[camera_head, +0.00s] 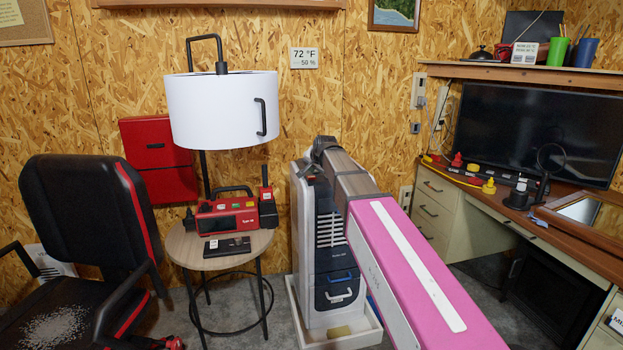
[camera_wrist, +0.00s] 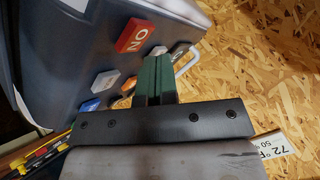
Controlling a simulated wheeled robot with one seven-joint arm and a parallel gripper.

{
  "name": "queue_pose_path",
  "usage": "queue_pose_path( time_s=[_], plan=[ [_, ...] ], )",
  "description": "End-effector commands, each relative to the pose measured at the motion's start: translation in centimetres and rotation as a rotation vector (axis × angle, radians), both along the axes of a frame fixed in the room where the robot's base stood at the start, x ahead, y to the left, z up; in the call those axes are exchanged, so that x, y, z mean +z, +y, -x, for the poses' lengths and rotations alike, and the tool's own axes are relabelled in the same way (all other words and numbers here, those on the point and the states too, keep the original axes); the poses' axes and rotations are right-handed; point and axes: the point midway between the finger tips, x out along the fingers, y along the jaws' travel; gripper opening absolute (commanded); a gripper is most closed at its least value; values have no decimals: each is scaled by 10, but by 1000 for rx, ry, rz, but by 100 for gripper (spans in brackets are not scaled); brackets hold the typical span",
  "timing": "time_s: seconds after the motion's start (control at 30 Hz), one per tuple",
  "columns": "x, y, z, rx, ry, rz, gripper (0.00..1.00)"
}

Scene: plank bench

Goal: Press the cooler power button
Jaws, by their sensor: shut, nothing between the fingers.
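The cooler (camera_head: 308,230) is a tall white and dark tower standing in a pale tray, partly covered by my pink arm in the head view. In the wrist view its dark control panel (camera_wrist: 62,45) fills the left side. A red button (camera_wrist: 134,35) with white letters "ON", seen turned, stands out on it. My gripper (camera_wrist: 157,60) has green fingers, shut together and empty. Their tips reach over the panel just below the red button in the picture; I cannot tell whether they touch anything. In the head view, the wrist (camera_head: 328,150) is at the cooler's top.
Smaller buttons surround the fingers: blue (camera_wrist: 89,105), white (camera_wrist: 103,81), orange (camera_wrist: 124,101). A round side table (camera_head: 183,250) with a red device (camera_head: 225,216) and a white-shaded lamp (camera_head: 222,108) stand left of the cooler. A desk (camera_head: 480,215) is on the right.

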Motion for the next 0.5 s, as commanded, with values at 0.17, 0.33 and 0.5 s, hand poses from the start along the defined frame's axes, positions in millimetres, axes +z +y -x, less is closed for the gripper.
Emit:
queue_pose_path(
  time_s=[0.17, 0.33, 0.5],
  plan=[
    [0, 0, 0, 0, 0, 0, 0],
    [-1, 0, 0, 0, 0, 0, 0],
    [-6, 0, 0, 0, 1, 1, 0]
  ],
)
